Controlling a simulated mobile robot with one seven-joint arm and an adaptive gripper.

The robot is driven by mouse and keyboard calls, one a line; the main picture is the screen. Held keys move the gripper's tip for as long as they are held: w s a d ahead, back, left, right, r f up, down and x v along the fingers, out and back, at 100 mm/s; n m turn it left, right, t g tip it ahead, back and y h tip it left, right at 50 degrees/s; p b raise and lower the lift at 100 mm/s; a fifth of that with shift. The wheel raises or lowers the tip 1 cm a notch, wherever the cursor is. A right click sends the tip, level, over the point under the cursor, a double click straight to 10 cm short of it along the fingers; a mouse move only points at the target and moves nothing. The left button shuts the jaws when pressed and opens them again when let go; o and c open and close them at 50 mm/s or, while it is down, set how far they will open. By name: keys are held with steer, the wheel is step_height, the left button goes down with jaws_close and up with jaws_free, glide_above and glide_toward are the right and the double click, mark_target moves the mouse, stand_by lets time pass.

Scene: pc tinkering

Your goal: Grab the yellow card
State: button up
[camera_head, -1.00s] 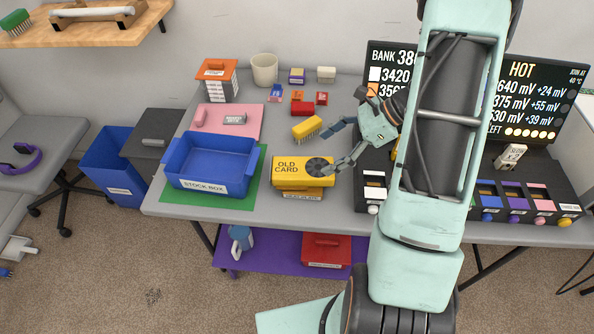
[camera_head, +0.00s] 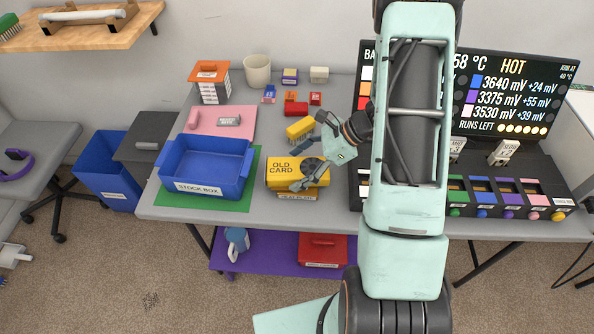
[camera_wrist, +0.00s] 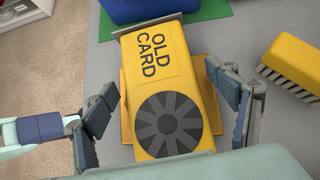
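The yellow card (camera_head: 283,172), marked OLD CARD and with a dark round fan, lies on the labelled heat plate (camera_head: 296,196) on the grey table. My gripper (camera_head: 305,167) is open above the card's fan end. In the wrist view the card (camera_wrist: 158,60) runs between the two spread fingers of my gripper (camera_wrist: 170,108). Whether the fingertips reach down to the card's level is hard to tell.
A yellow brush (camera_head: 300,130) lies just behind the card; it is close to the right finger in the wrist view (camera_wrist: 292,66). The blue stock box (camera_head: 205,165) stands to the left on a green mat (camera_head: 245,190). A black device with a screen (camera_head: 520,85) fills the right.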

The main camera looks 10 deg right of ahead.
steer(key=c, duration=1.5)
steer(key=shift+c, duration=0.5)
steer(key=shift+r, duration=0.15)
